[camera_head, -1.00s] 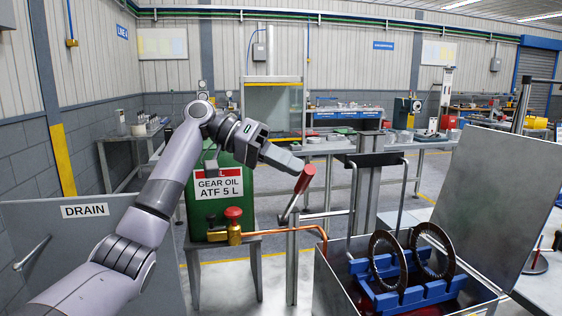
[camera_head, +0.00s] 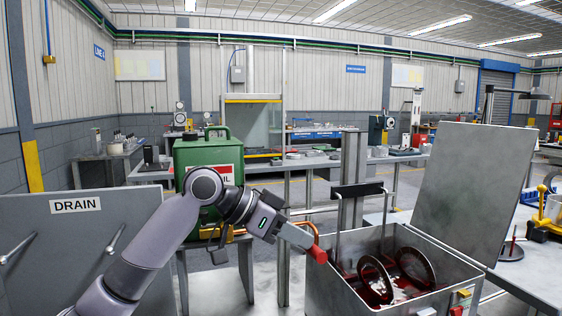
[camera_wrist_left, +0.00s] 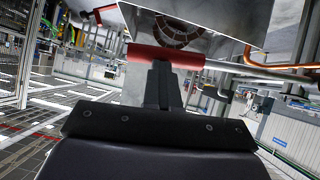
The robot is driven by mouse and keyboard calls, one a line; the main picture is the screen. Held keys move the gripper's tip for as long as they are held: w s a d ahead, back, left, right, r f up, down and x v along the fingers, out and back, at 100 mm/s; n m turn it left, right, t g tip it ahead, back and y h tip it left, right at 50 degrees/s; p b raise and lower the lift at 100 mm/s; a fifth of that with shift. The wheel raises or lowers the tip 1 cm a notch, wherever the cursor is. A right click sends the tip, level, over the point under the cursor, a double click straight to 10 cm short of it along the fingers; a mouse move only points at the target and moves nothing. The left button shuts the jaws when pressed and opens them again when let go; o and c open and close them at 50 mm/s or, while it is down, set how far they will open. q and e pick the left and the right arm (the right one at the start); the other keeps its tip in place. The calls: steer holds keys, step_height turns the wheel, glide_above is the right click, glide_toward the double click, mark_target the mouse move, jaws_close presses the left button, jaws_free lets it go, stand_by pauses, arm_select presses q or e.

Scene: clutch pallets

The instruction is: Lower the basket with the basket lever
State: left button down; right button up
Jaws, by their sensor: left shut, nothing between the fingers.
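The basket lever's red handle (camera_head: 319,254) is low at the tank's left side. My left gripper (camera_head: 304,241) is shut and empty, its tip at the handle. In the left wrist view the closed fingers (camera_wrist_left: 163,82) reach the red handle (camera_wrist_left: 165,57), seemingly touching it without gripping it. The metal tank (camera_head: 340,298) is open and holds dark red oil. Two toothed ring plates (camera_head: 373,279) (camera_head: 416,266) stand tilted in it, partly in the oil. My right gripper is not in view.
A green gear oil can (camera_head: 196,160) stands behind my left arm. The grey DRAIN panel (camera_head: 75,235) is at left. The tank's raised lid (camera_head: 475,190) blocks the right side. A copper pipe (camera_head: 305,226) runs close to the handle.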

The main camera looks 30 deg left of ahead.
arm_select(q)
step_height(320, 180, down, 14)
steer(key=m+t+y+b, duration=0.2)
steer(key=m+b, duration=0.1)
steer(key=b, duration=0.2)
steer(key=shift+r+t+y, duration=0.15)
steer(key=shift+t+y, duration=0.25)
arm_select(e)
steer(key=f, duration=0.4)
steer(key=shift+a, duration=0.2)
